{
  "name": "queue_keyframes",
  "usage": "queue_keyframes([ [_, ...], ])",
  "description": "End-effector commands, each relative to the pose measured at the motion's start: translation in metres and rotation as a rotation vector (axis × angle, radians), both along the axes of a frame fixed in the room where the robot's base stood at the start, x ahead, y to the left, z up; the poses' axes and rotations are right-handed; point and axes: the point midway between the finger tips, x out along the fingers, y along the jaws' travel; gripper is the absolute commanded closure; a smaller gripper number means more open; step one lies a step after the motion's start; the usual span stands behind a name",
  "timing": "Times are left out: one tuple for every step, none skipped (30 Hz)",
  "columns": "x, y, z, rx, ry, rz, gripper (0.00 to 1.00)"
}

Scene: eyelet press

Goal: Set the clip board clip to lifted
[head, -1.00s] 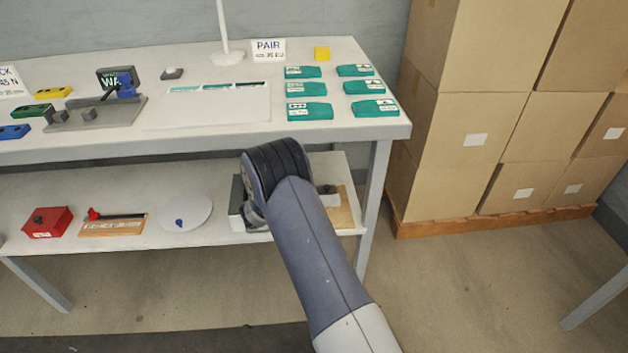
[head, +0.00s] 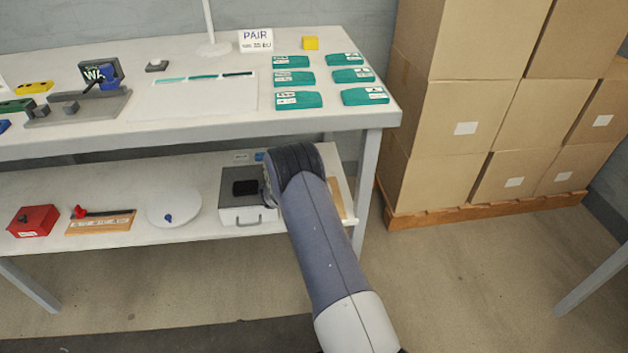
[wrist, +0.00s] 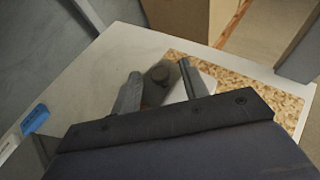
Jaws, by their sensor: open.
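The clip board (wrist: 262,98) lies on the lower shelf. In the wrist view it has a speckled brown surface with a white sheet (wrist: 203,82) on it. In the head view only a brown strip of the board (head: 337,198) shows to the right of my arm. A dark round knob (wrist: 158,76), apparently on the clip, shows in the wrist view. My gripper (wrist: 158,70) is open, its two fingers on either side of the knob. I cannot tell whether they touch it or how the clip stands. In the head view my arm hides the gripper.
On the lower shelf (head: 130,165), a grey-and-white case (head: 240,214) stands left of my arm, then a white disc (head: 174,208), a wooden bar piece (head: 100,222) and a red box (head: 33,221). The upper table (head: 150,130) overhangs. Stacked cartons (head: 465,120) stand at right.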

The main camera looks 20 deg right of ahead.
Motion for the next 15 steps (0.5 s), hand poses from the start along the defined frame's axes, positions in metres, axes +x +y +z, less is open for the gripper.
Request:
queue_keyframes([
  [0.0001, 0.0, 0.0001, 0.0, 0.0, 0.0, 0.58],
  [0.0001, 0.0001, 0.0001, 0.0, 0.0, 0.0, 0.58],
  [0.0, 0.0002, 0.0002, 0.0, 0.0, 0.0, 0.58],
  [0.0, 0.0002, 0.0002, 0.0, 0.0, 0.0, 0.58],
  [0.0, 0.0003, 0.0002, 0.0, 0.0, 0.0, 0.59],
  [0.0, 0.0003, 0.0002, 0.0, 0.0, 0.0, 0.62],
  [-0.0001, 0.0003, 0.0002, 0.0, 0.0, 0.0, 0.64],
  [-0.0001, 0.0003, 0.0002, 0.0, 0.0, 0.0, 0.67],
  [-0.0001, 0.0005, 0.0002, 0.0, 0.0, 0.0, 0.7],
  [-0.0001, 0.0005, 0.0002, 0.0, 0.0, 0.0, 0.73],
  [-0.0001, 0.0005, 0.0002, 0.0, 0.0, 0.0, 0.75],
  [-0.0001, 0.0004, 0.0003, 0.0, 0.0, 0.0, 0.78],
  [-0.0001, 0.0005, 0.0002, 0.0, 0.0, 0.0, 0.81],
  [-0.0002, 0.0005, 0.0003, 0.0, 0.0, 0.0, 0.83],
  [-0.0002, 0.0005, 0.0002, 0.0, 0.0, 0.0, 0.86],
])
